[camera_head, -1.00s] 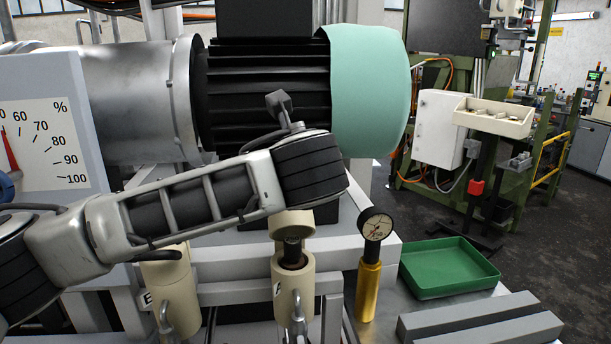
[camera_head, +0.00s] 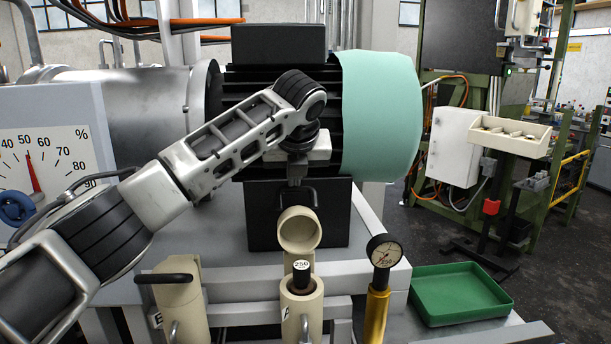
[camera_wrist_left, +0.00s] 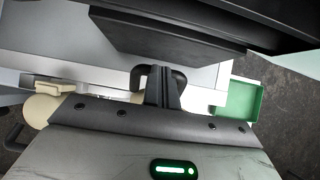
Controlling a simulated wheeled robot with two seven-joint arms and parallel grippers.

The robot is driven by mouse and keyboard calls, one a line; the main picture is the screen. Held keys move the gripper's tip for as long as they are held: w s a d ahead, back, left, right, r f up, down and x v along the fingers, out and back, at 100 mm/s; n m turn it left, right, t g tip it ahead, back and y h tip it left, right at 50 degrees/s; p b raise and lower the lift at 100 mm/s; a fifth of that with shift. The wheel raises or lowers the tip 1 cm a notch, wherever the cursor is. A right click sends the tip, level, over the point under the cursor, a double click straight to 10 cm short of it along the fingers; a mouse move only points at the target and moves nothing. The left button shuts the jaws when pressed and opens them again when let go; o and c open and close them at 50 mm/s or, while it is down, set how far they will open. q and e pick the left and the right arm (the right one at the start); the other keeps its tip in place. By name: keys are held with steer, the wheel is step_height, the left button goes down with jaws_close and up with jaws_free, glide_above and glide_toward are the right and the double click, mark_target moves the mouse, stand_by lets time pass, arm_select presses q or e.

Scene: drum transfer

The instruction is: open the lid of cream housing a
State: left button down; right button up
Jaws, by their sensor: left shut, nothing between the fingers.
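Cream housing A (camera_head: 302,310) stands at the front of the bench, with the letter A partly visible on it. Its round cream lid (camera_head: 299,231) is swung up and back, with its hollow underside facing me. In the left wrist view the shut fingers (camera_wrist_left: 162,90) are beside the dark handle loop (camera_wrist_left: 178,78). My right gripper is not in view.
Cream housing B (camera_head: 182,305), with a dark handle on top, stands to the left. A gauge on a gold post (camera_head: 377,300) is close on the right, then a green tray (camera_head: 460,296). A black finned motor with a mint cover (camera_head: 383,115) is behind my arm.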

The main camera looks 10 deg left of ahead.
arm_select(q)
steer(key=shift+w+f, duration=0.1)
steer(key=shift+w, duration=0.25)
stand_by(0.4)
